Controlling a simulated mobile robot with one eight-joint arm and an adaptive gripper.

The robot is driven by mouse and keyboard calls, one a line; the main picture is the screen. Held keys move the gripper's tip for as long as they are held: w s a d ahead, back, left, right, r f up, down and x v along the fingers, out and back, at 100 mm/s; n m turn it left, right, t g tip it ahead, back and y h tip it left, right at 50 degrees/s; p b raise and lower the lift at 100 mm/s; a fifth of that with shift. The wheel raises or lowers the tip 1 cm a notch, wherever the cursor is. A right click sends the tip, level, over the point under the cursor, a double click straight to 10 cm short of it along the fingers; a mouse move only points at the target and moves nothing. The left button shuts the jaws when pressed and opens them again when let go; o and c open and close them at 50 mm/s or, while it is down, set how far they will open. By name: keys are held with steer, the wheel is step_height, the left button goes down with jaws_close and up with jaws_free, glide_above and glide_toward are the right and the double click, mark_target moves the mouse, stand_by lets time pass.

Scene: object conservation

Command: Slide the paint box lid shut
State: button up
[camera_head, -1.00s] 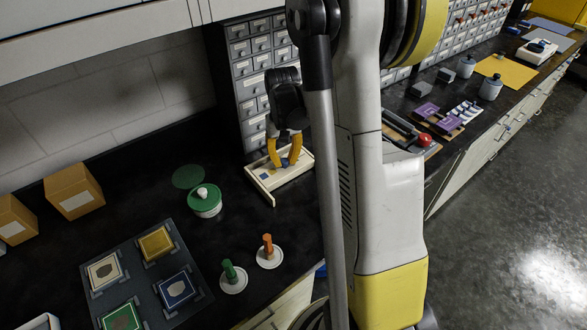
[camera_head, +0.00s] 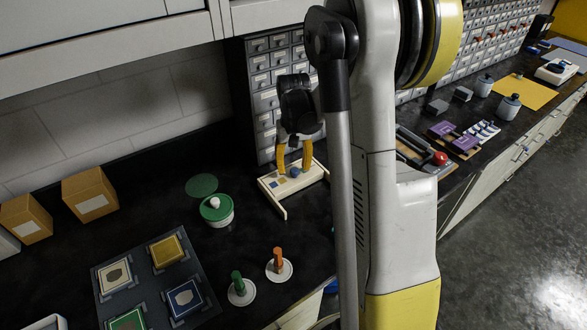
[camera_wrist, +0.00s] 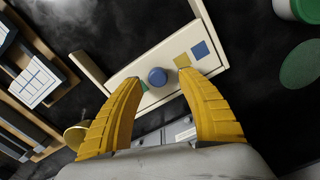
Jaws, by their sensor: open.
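The paint box (camera_head: 312,176) is a cream frame on the black counter by the drawer cabinet. Its lid panel bears a round blue knob (camera_wrist: 157,76) and coloured squares, one yellow and one blue, with a partly hidden green patch beside the knob. In the wrist view two cream side rails (camera_wrist: 89,67) run out past the panel, with dark space between them. My gripper (camera_head: 293,169) is open above the panel. In the wrist view its yellow fingers (camera_wrist: 147,76) stand on either side of the knob, with gaps visible. Finger contact with the panel is unclear.
A white pot with a green lid (camera_head: 217,209) and a green disc (camera_head: 201,186) lie left of the box. The cabinet (camera_head: 263,88) stands close behind. Stamps on white discs (camera_head: 280,269) and a dark tray (camera_head: 150,285) are nearer the front.

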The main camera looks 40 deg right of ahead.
mark_target(294, 169)
step_height(294, 169, up, 11)
stand_by(0.3)
stand_by(0.5)
